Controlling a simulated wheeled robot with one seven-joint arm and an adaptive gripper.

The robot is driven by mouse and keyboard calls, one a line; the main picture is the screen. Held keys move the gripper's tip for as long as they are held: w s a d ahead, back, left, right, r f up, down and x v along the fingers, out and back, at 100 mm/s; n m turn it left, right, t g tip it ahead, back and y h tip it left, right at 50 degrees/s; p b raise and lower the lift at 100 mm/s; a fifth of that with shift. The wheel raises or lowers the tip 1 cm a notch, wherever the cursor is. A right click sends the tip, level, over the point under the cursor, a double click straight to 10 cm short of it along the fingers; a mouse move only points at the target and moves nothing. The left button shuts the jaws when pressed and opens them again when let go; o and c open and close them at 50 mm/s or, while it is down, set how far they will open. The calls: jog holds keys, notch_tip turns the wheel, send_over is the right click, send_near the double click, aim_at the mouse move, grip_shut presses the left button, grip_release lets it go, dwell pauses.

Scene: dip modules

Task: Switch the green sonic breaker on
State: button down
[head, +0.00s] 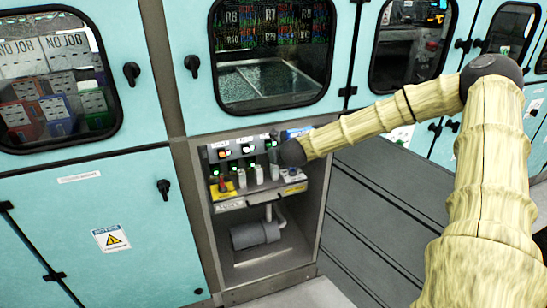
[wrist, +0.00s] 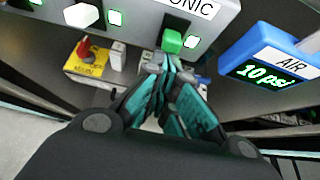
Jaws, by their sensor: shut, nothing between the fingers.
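The green sonic breaker (wrist: 172,41) is a small green toggle on a grey panel, under a label of which "ONIC" shows in the wrist view. A lit green lamp (wrist: 190,42) is beside it on the right. My gripper (wrist: 160,66) is shut and empty, its fingertips just below the green toggle. I cannot tell whether they touch it. In the head view the breaker panel (head: 235,152) is in the middle, and the dark end of my arm is close to its right side. The toggle's on or off position is not clear.
A white toggle (wrist: 82,15) with a lit green lamp is to the left. A red-handled valve on a yellow base (wrist: 86,58) is below it. A blue air gauge (wrist: 262,58) reading "10 psi" juts out on the right. A grey motor (head: 255,235) sits lower in the bay.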

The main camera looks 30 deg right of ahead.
notch_tip(320, 180, down, 4)
jog(key=s+b, duration=0.1)
jog(key=b, duration=0.2)
jog(key=w+r+v, duration=0.1)
jog(key=v, duration=0.9)
jog(key=shift+s+r+p, duration=0.25)
jog(key=shift+r+p, duration=0.15)
jog(key=shift+r, duration=0.05)
jog(key=s+a+f+n+g+y, duration=0.1)
jog(key=s+a+f+n+g, duration=0.1)
jog(key=s+a+f+n, duration=0.45)
jog(key=s+a+f+n+g, duration=0.1)
jog(key=s+a+f+n, duration=0.3)
jog(key=f+n, duration=0.5)
jog(key=s+a+f+n+g+y, duration=0.15)
jog(key=s+a+f+n, duration=0.25)
jog(key=a+f+n, duration=0.4)
jog(key=s+a+f+n+g, duration=0.2)
jog(key=s+f+n, duration=0.3)
jog(key=s, duration=0.4)
jog(key=s+a+f+n+g, duration=0.2)
jog(key=s+a+f+n, duration=0.1)
jog(key=s, duration=0.5)
jog(key=s+a+f+n+g, duration=0.2)
jog(key=s+f+n, duration=0.4)
jog(key=s, duration=0.3)
jog(key=shift+s+a+f+n, duration=0.35)
jog(key=shift+f, duration=0.2)
